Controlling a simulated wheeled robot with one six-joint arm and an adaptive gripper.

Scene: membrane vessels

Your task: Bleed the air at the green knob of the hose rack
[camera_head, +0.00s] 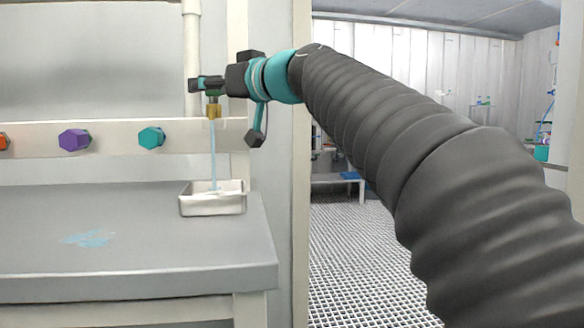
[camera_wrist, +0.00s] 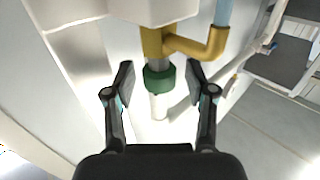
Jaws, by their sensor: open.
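The dark green knob (camera_wrist: 160,78) sits on a brass fitting (camera_wrist: 152,42) in the wrist view. My gripper (camera_wrist: 160,80) is open, with one finger on each side of the knob and a visible gap at both sides. In the head view my gripper (camera_head: 207,83) is at the rack's pipe, and its fingers largely hide the knob. The brass outlet (camera_head: 214,111) shows below it.
A purple knob (camera_head: 74,139), a teal knob (camera_head: 151,138) and an orange knob (camera_head: 4,141) sit along the pale rail (camera_head: 110,133). A blue puddle (camera_head: 88,238) lies on the grey bench (camera_head: 140,255). Grated floor (camera_head: 350,250) is open at the right.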

